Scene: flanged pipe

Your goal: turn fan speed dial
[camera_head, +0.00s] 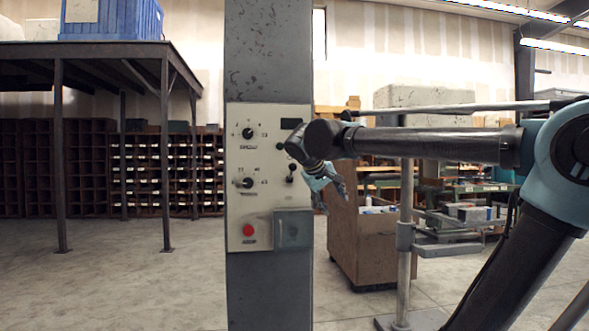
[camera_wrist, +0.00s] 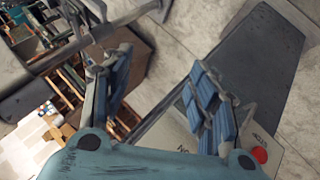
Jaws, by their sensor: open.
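A pale control panel (camera_head: 265,205) is mounted on a grey column. It carries an upper dark dial (camera_head: 248,133) and a lower dial (camera_head: 245,183), each ringed by small marks. Their labels are too small to read, so I cannot tell which is the fan speed dial. My gripper (camera_head: 332,198) is open and empty, to the right of the panel and apart from both dials. In the wrist view my gripper (camera_wrist: 160,62) has its blue-padded fingers spread. Part of the panel (camera_wrist: 180,136) shows behind the right finger; no dial can be made out there.
A brown cabinet (camera_head: 358,240) and a metal post (camera_head: 405,215) stand to the right.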

